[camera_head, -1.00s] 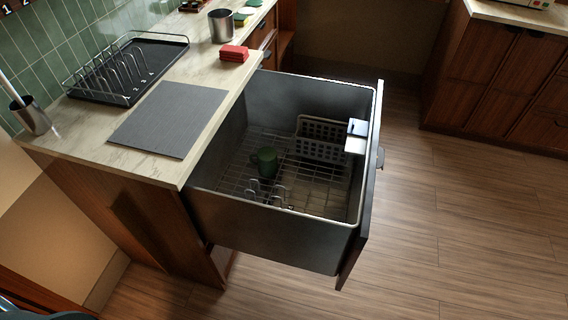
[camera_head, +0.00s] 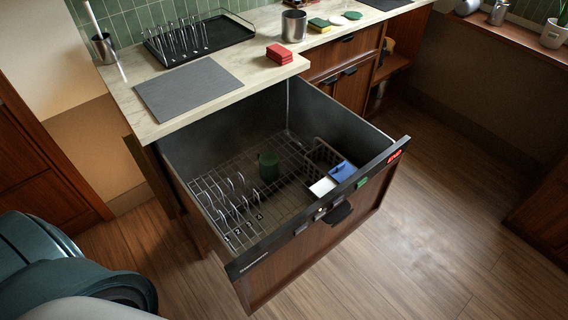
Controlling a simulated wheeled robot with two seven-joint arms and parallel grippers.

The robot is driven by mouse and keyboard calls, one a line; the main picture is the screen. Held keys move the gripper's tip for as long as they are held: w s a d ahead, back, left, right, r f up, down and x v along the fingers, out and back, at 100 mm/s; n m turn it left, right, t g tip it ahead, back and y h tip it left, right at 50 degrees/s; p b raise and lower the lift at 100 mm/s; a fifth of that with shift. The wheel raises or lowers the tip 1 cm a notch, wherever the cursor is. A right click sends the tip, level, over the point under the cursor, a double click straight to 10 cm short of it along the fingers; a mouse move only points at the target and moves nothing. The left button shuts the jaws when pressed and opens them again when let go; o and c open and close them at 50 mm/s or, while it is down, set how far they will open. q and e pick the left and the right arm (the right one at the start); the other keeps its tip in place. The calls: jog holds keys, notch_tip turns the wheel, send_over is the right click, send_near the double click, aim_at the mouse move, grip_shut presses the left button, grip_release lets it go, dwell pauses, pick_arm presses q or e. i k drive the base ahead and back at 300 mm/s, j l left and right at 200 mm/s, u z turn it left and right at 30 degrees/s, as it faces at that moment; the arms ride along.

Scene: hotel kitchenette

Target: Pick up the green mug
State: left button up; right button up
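The green mug (camera_head: 268,166) stands on the wire rack (camera_head: 250,200) inside the pulled-out dishwasher drawer (camera_head: 328,225). It sits left of the grey cutlery basket (camera_head: 321,156) and behind the row of wire plate holders. The mug looks upright and nothing covers it. Neither of my grippers shows in this view. Dark teal and pale rounded parts at the lower left look like my own arm or body, apart from the drawer.
The counter (camera_head: 123,93) behind the drawer holds a black dish rack (camera_head: 213,35), grey mat (camera_head: 189,87), red blocks (camera_head: 279,54) and metal cup (camera_head: 294,25). Blue and white items lie at the basket. The drawer's front panel stands as an edge before the mug. Floor (camera_head: 430,225) is clear at right.

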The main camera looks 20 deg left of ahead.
aim_at(269, 161)
jog(key=i+l+u, duration=0.2)
jog(key=i+l, duration=0.25)
jog(key=i+l+u, duration=0.2)
jog(key=i+l, duration=0.2)
jog(key=l, duration=0.2)
